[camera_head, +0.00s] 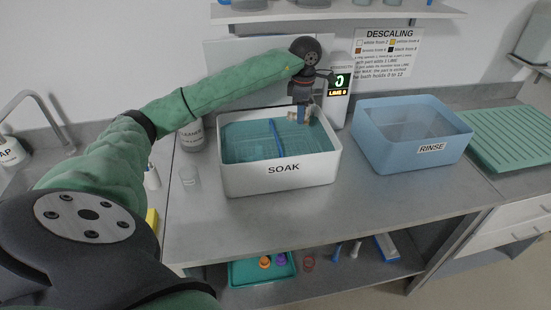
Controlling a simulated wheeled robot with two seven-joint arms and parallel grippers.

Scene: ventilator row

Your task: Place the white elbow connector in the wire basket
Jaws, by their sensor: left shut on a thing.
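My left gripper (300,117) reaches in over the back right part of the white tub marked SOAK (233,180). It points down and is shut on a small pale piece (292,115), which looks like the white elbow connector. The fingers partly hide it and its shape is too small to tell. The tub holds teal liquid (243,145). A blue bar (277,138) runs from back to front across it. Faint lines in the liquid may be the wire basket, but I cannot make out its rim. My right gripper is not in view.
A blue tub marked RINSE (385,150) stands right of the SOAK tub, with a green ridged drainer (505,138) beyond. A display (340,90) stands behind. The lower shelf holds a teal tray (243,272).

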